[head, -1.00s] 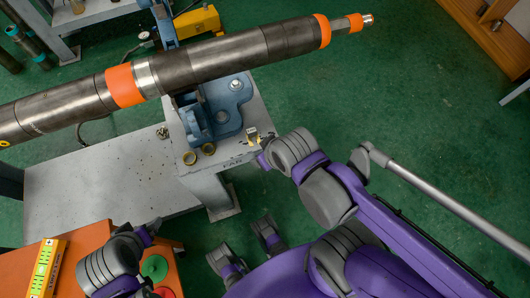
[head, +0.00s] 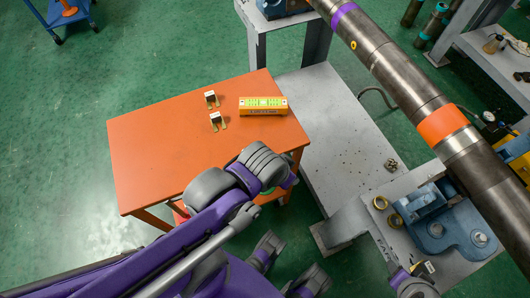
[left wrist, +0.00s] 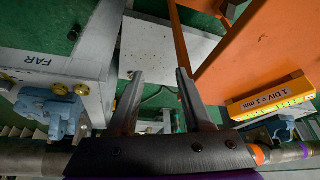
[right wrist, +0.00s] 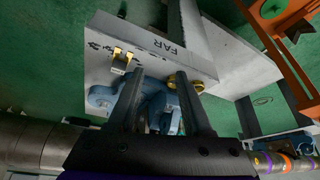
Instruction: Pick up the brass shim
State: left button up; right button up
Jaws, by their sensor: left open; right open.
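A similar brass forked piece (head: 427,267) sits on the grey stand marked FAR and shows in the right wrist view (right wrist: 122,60). My left gripper (head: 292,182) is over the table's near right corner, apart from the shims; its open, empty fingers show in the left wrist view (left wrist: 158,75). My right gripper (head: 402,276) is beside the FAR stand's piece; its open fingers (right wrist: 160,77) hold nothing.
A yellow-orange level (head: 263,106) lies right of the shims. A long pipe (head: 400,80) crosses the right side above a blue vise (head: 438,222). Two brass rings (head: 380,203) lie by the vise. The table's left and front are clear.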

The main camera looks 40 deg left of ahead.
aim_at(216, 118)
jog(key=k+u, duration=0.15)
jog(key=u, duration=1.1)
